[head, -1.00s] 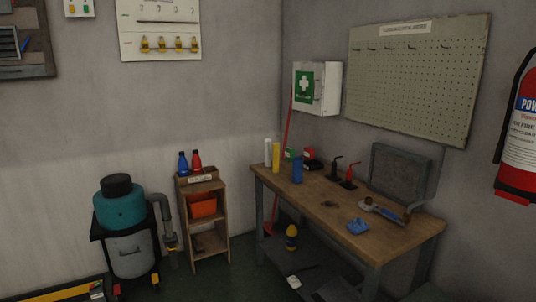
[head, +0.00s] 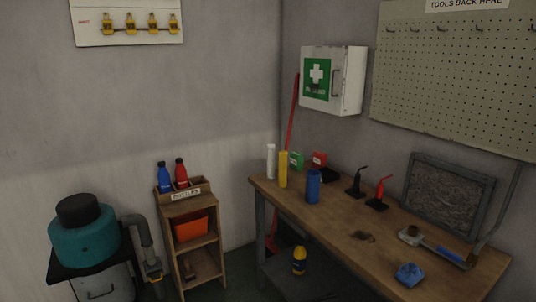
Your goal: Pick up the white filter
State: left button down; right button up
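A tall white cylinder (head: 271,161), which looks like the white filter, stands upright at the far left corner of the wooden workbench (head: 345,222). A yellow cylinder (head: 283,169) stands close to its right, and a shorter blue cylinder (head: 313,187) stands nearer the front edge. The white cylinder's lower part is partly hard to make out beside the yellow one. Neither of my grippers shows in the head view.
Green (head: 297,160) and red (head: 320,159) boxes, black (head: 357,181) and red-topped (head: 379,193) stands, and a blue crumpled thing (head: 409,274) are on the bench. A wooden shelf (head: 191,219) and a teal-topped machine (head: 84,243) stand to the left. A first-aid cabinet (head: 345,80) hangs above.

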aim_at(270, 146)
jog(key=i+j, duration=0.25)
jog(key=i, duration=0.2)
jog(key=i+j+z, duration=0.1)
jog(key=i+j, duration=0.2)
jog(key=i, duration=0.2)
jog(key=i+j, duration=0.3)
jog(key=i, duration=0.15)
